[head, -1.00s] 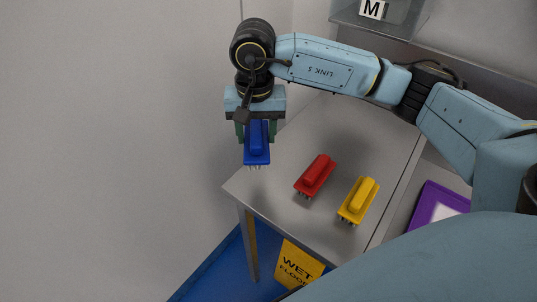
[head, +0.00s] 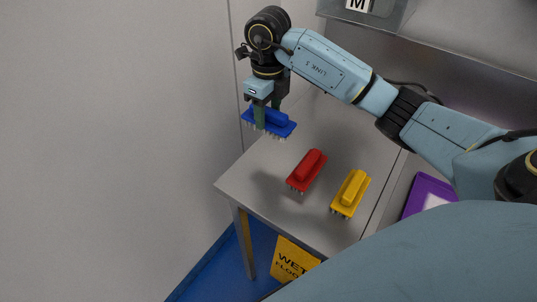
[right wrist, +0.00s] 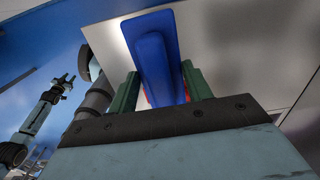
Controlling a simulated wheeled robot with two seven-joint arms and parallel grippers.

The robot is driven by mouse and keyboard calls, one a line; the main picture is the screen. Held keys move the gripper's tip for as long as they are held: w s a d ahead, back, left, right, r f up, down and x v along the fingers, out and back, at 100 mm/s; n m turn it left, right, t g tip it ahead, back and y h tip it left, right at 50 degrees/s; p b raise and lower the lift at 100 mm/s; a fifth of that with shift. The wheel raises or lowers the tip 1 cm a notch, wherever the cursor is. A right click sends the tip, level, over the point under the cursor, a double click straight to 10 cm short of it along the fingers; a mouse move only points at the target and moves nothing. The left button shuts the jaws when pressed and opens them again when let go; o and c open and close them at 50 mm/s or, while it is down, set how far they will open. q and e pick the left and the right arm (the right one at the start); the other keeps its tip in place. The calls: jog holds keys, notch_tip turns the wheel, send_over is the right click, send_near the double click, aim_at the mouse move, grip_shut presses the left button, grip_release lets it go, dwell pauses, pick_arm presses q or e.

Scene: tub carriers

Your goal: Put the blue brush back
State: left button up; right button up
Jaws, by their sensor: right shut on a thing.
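The blue brush (head: 279,119) is in my right gripper (head: 266,117), held in the air above the back left part of the grey table (head: 258,188). Its bristles point down, clear of the top. In the right wrist view the blue brush (right wrist: 160,58) sits between the two green fingers. A red brush (head: 307,171) and a yellow brush (head: 351,192) stand on the table, bristles down, side by side. An arm that looks like my left one, with its gripper (right wrist: 62,82), shows small at the left of the right wrist view.
A pale wall (head: 120,120) stands close on the left. A grey shelf with an M sign (head: 358,5) is at the top. A purple-framed thing (head: 420,190) lies at the right. A yellow wet floor sign (head: 293,259) stands below the table's front edge.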

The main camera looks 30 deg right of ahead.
notch_tip(320, 180, down, 10)
jog(key=shift+r, duration=0.1)
dwell(0.4)
jog(key=shift+f, duration=0.2)
jog(key=o, duration=0.9)
jog(key=shift+o, duration=0.2)
notch_tip(320, 180, up, 12)
jog(key=shift+r, duration=0.15)
